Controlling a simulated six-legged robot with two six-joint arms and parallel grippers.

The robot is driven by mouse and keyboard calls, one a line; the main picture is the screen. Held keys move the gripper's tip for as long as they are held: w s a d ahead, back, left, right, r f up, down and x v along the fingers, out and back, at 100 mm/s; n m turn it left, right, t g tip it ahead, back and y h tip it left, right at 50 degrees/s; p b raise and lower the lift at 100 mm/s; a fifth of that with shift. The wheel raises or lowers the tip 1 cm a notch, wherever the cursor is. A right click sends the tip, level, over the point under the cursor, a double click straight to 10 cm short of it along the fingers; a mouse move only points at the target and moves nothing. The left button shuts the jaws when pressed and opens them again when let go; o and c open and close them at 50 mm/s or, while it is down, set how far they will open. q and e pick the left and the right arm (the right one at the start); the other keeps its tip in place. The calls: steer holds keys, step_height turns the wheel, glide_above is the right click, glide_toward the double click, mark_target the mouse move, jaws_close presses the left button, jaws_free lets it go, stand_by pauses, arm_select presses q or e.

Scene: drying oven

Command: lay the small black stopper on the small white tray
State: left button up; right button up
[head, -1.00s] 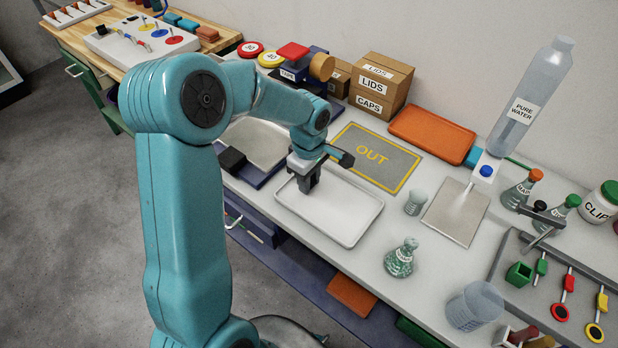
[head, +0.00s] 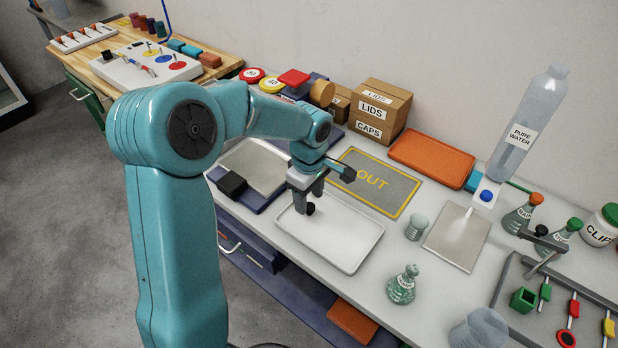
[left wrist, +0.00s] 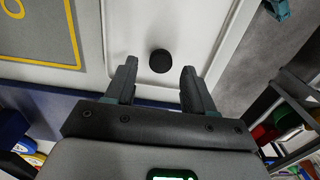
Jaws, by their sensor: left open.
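The small black stopper (head: 310,209) shows at the tips of my left gripper's fingers, over the small white tray (head: 345,255). In the left wrist view the stopper (left wrist: 161,61) is a dark round disc against the tray's white floor (left wrist: 195,25). It appears to lie on the tray, and a gap shows between it and each finger. My left gripper (head: 307,200) is open, fingers pointing down over the tray's left part; the fingers (left wrist: 159,78) are spread in the left wrist view. My right gripper is not in view.
Left of the tray is a dark blue balance-like plate (head: 255,165) with a black block (head: 232,184). The grey OUT mat (head: 395,185) lies behind. A small beaker (head: 416,227) and a flask (head: 402,285) stand to the right. The tray's right part is clear.

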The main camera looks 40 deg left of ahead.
mark_target(308, 206)
arm_select(q)
step_height(308, 206, up, 9)
steer(key=shift+f, duration=0.1)
stand_by(0.3)
steer(key=shift+s, duration=0.2)
